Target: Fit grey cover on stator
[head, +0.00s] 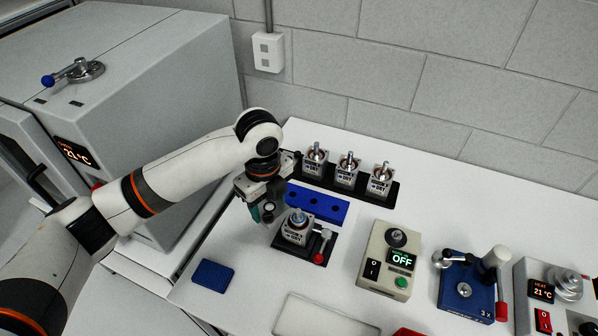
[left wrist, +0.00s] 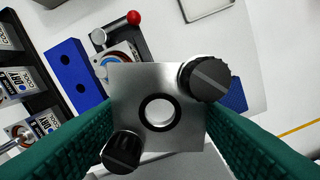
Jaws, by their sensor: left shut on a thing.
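My left gripper (head: 262,212) is shut on a grey square metal plate, which looks like the grey cover (left wrist: 185,135). The plate has a round, dark-rimmed hole in its middle and two black knobs at opposite corners. In the left wrist view the green fingers hold it from both sides. A stator (head: 296,230) with an upright shaft sits in a black holder (head: 288,250) with a red-tipped lever. My gripper is just left of this stator and above the table, apart from it. The stator (left wrist: 118,56) is partly hidden behind the plate in the wrist view. My right gripper is not in view.
A blue block with holes (head: 318,205) lies behind the holder. Three similar motors stand in a black rack (head: 330,180) at the back. A switch box (head: 391,265) and a blue lever device (head: 466,290) stand to the right. A blue pad (head: 212,275) lies front left.

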